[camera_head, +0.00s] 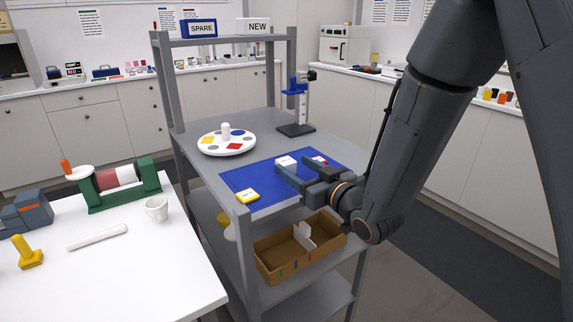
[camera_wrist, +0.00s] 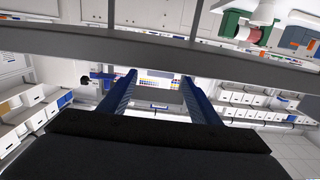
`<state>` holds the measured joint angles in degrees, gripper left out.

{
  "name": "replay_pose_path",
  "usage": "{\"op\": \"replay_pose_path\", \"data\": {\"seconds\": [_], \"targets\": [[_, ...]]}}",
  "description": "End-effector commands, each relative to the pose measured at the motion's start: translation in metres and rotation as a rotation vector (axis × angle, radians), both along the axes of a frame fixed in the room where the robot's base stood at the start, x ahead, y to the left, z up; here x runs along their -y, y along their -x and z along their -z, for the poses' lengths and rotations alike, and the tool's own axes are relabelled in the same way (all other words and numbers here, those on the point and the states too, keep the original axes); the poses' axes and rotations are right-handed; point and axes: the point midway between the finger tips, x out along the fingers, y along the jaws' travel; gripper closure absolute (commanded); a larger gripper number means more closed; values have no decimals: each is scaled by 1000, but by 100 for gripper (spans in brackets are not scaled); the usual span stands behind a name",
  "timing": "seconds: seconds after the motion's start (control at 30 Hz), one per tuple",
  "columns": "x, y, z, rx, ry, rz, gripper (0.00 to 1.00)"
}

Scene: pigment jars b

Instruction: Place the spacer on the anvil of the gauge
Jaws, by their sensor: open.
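A gauge (camera_head: 299,105) with a blue head, pale column and dark base (camera_head: 296,130) stands at the back right of the grey shelf unit's top. I cannot make out its anvil separately. On the blue mat (camera_head: 262,172) lie a white block (camera_head: 286,161), a yellow-and-white block (camera_head: 247,196) and a small red-and-white piece (camera_head: 320,160). I cannot tell which is the spacer. My gripper (camera_head: 294,172) is open, low over the mat beside the white block; contact is unclear. Its fingers (camera_wrist: 158,88) are spread in the wrist view, with no held object evident.
A round white palette (camera_head: 212,146) with coloured patches and a white knob stands left of the gauge. A cardboard box (camera_head: 270,262) sits on the shelf below. A grey post (camera_head: 166,85) rises behind the palette. A white table (camera_head: 110,270) with tools stands at left.

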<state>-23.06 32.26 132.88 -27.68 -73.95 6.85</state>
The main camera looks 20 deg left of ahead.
Motion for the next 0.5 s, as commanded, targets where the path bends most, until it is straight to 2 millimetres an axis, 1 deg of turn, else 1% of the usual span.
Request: {"op": "replay_pose_path", "data": {"seconds": [0.03, 0.17, 0.3, 0.5], "targets": [[-7, -4, -1, -1, 1, -2, 43], [-19, -15, 1, -1, 1, -1, 43], [-23, -21, 1, -1, -1, 2, 43], [-23, -21, 2, -1, 1, 2, 43]]}}
